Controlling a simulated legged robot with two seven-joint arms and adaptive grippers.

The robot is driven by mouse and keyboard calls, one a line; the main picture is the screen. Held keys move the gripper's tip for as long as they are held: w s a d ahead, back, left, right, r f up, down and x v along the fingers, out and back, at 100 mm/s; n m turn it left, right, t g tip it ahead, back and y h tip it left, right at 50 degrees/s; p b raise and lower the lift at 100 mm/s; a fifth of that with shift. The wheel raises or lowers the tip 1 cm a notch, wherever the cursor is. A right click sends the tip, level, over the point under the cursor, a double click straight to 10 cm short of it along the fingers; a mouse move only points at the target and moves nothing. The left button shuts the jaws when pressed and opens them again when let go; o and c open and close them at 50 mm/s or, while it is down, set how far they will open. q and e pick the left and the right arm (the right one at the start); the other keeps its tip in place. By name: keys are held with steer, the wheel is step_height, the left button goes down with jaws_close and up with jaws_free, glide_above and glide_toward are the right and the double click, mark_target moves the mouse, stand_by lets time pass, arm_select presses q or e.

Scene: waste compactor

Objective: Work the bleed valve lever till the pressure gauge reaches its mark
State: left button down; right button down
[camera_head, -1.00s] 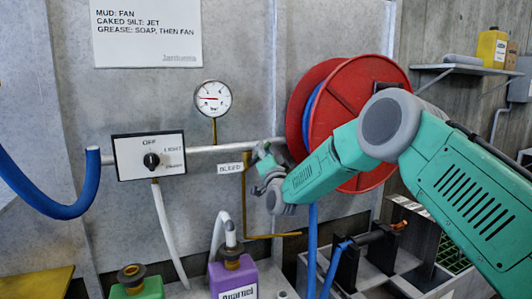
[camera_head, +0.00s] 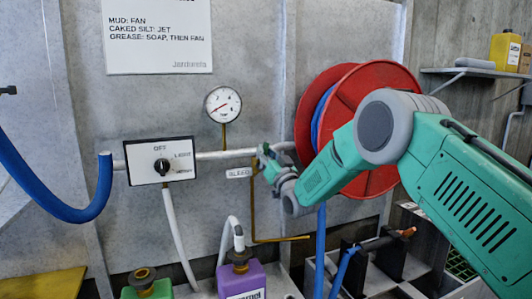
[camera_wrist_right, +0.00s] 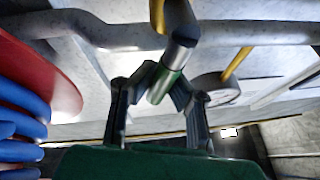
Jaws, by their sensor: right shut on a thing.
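The pressure gauge (camera_head: 223,104) is a round white dial on a brass stem above the grey pipe. Its red needle points to the lower left; the scale is too small to read. The bleed valve lever (camera_wrist_right: 163,88) is a short green handle on a metal valve stem, seen in the right wrist view. My right gripper (camera_wrist_right: 167,80) is shut on the lever, with a finger on each side. In the head view my right gripper (camera_head: 268,160) is at the pipe beside the BLEED label (camera_head: 238,173) and hides most of the valve. My left gripper is not in view.
A red hose reel (camera_head: 375,85) stands close behind my right arm. A switch panel (camera_head: 160,161) is left of the valve. A brass drain pipe (camera_head: 254,215) runs down below it. Purple (camera_head: 240,282) and green (camera_head: 147,290) canisters stand below.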

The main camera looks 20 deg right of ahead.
steer(key=shift+a+f, duration=0.3)
steer(key=shift+f, duration=0.2)
steer(key=c, duration=1.6)
jaws_free()
steer(key=shift+o, duration=0.6)
steer(key=shift+r, duration=0.3)
steer(key=shift+s, duration=0.1)
steer(key=v, duration=1.2)
steer(key=shift+f, duration=0.1)
